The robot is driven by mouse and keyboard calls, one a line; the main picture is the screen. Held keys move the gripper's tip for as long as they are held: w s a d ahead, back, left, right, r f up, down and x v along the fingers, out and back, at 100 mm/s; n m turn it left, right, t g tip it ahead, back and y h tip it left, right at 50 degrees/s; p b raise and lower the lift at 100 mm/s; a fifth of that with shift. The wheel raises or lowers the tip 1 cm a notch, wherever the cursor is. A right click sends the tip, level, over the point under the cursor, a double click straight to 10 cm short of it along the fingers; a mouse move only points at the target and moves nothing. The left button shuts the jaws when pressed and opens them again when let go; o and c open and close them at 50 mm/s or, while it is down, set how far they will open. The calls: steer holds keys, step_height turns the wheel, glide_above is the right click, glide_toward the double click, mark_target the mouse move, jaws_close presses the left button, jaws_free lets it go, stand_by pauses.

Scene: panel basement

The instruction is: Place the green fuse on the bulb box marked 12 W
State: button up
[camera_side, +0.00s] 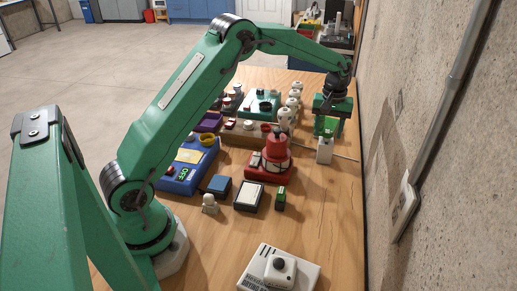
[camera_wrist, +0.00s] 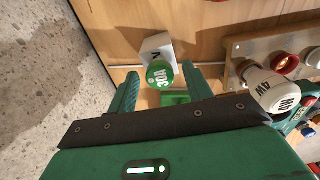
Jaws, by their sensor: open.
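The green fuse (camera_wrist: 160,75), with a round top with white lettering, shows between the fingertips in the wrist view. It overlaps a small white box (camera_wrist: 157,44) that has part of a dark letter showing; the rest of the mark is hidden. Whether the fuse rests on the box I cannot tell for sure. My gripper (camera_wrist: 160,70) is open, one finger on each side of the fuse. In the side view my gripper (camera_side: 326,133) is low over the white box (camera_side: 325,152), near the table's right side. I cannot read 12 W anywhere.
A red-based device (camera_side: 270,168), a blue case (camera_side: 187,172) and small boxes (camera_side: 249,197) fill the middle.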

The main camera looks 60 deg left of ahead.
mark_target(328, 131)
steer(key=shift+r, duration=0.1)
step_height(328, 131, up, 12)
stand_by(0.8)
steer(key=shift+r, duration=0.15)
stand_by(0.3)
